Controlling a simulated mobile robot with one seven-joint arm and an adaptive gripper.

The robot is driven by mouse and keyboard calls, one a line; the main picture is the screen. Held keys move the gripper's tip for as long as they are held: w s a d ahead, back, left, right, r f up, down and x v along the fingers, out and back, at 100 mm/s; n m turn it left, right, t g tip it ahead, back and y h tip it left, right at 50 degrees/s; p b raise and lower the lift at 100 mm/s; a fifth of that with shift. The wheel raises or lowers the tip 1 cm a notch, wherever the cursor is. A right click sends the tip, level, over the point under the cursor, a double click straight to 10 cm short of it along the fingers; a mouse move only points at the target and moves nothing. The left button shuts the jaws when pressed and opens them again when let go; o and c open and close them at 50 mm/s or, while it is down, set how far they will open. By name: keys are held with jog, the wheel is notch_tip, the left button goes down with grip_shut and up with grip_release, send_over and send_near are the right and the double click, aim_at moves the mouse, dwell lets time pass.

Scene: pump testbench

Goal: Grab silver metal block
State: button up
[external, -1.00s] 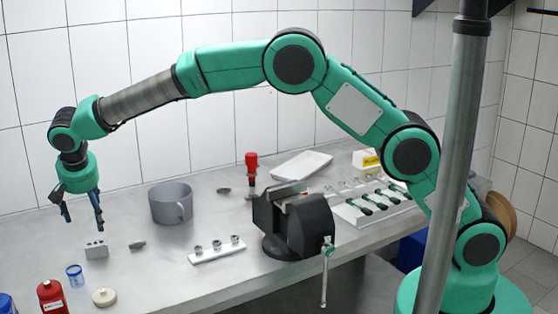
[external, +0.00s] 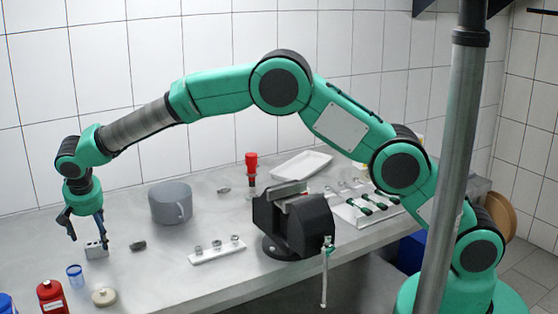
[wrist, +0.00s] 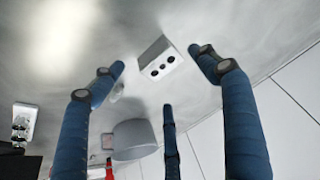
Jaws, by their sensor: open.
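The silver metal block (external: 97,249) sits on the bench at the left in the external view. My gripper (external: 88,236) is open and points down, just above the block. In the wrist view my blue fingers (wrist: 160,58) are spread on either side of the block, with a third finger below it in the picture. Whether any finger touches the block cannot be told.
A grey mug (external: 170,203) and a small dark metal part (external: 138,245) are right of the block. A blue-rimmed cup (external: 75,276), a red bottle (external: 51,298) and a cream round lid (external: 104,297) are in front. A vise (external: 293,225) stands mid-bench.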

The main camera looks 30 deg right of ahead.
aim_at(95, 243)
jog(key=shift+b+x, duration=0.9)
jog(key=shift+x, duration=1.75)
jog(key=shift+w+a, duration=0.1)
jog(key=shift+r, duration=0.1)
jog(key=shift+c, duration=0.3)
jog(key=c, duration=1.6)
jog(key=shift+r, duration=0.1)
jog(key=shift+r+p, duration=0.75)
jog(key=shift+r, duration=1.1)
jog(key=s+d, duration=0.3)
jog(key=s+d+p, duration=0.1)
jog(key=s+d, duration=0.3)
jog(key=s+d+r+p, duration=0.1)
jog(key=s+d, duration=0.3)
jog(key=shift+s+d, duration=0.15)
jog(key=shift+s, duration=0.05)
